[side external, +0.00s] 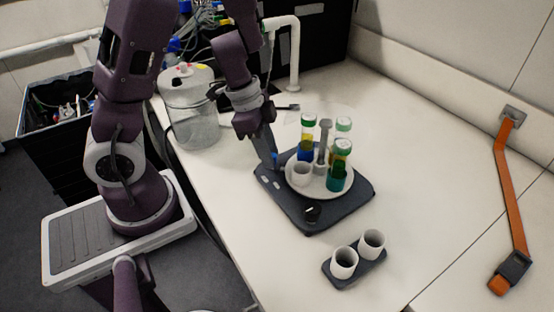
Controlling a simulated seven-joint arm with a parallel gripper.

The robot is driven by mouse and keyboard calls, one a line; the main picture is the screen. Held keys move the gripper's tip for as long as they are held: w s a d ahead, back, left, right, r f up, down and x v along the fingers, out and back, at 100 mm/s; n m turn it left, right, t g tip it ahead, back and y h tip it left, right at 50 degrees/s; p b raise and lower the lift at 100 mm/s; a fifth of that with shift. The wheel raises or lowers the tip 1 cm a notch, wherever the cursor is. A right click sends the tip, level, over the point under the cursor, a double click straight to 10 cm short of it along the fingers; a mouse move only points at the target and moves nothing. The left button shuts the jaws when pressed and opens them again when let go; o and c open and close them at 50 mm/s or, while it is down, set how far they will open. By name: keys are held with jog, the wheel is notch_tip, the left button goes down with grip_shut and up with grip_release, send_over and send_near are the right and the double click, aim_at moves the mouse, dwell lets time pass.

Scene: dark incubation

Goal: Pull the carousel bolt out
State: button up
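The carousel is a round white plate (314,190) on a dark square base (330,215) on the table. It carries several green-capped vials, among them a blue one (306,150) and a teal one (336,180), and a white cup (302,174). A grey post (321,148) stands up at its middle. My gripper (272,158) points down at the base's back-left edge, beside the plate. A small blue spot shows at its fingertips; I cannot tell if this is the bolt. The finger gap is too small to read, and no bolt is clearly visible.
A dark holder (358,272) with two white cups stands in front of the base.

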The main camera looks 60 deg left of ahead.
jog(key=c, duration=0.4)
jog(key=shift+a, duration=0.1)
jog(key=shift+s+a, duration=0.55)
jog(key=shift+s, duration=0.1)
jog(key=o, duration=0.7)
jog(key=shift+w+d, duration=0.1)
jog(key=shift+w+d, duration=0.55)
jog(key=shift+w, duration=0.05)
jog(key=shift+v, duration=2.25)
